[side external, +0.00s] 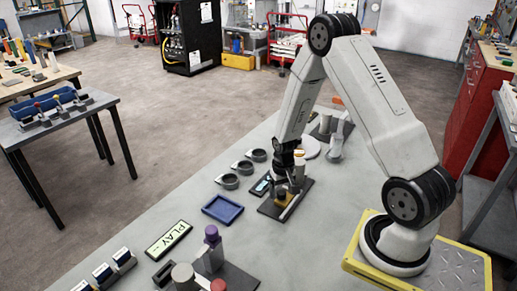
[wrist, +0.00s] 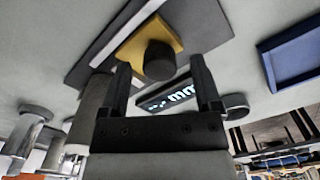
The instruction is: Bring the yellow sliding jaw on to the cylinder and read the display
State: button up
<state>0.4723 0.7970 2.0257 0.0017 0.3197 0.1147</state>
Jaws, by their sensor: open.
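The yellow sliding jaw (wrist: 135,48) carries a dark round knob (wrist: 160,62) and sits on a dark base plate (side external: 272,209) with a pale strip. A grey cylinder (wrist: 90,98) stands to the left of the jaw in the wrist view; I cannot tell whether they touch. The display (wrist: 172,96) is lit, showing dashes and "mm", partly hidden by my gripper. My gripper (wrist: 160,80) is open, its fingers to either side of the knob in the picture, with no clear grip. In the side view my gripper (side external: 284,174) is low over the base plate.
A blue tray (side external: 222,209) and several grey ring-shaped holders (side external: 228,181) lie left of the base plate. A PLAY panel (side external: 168,240) and a purple-topped post (side external: 212,234) stand nearer the camera. A pale round disc (side external: 311,148) lies behind. The bench between tray and PLAY panel is clear.

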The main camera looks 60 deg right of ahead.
jog(key=shift+f, duration=0.25)
grip_shut()
dwell(1.4)
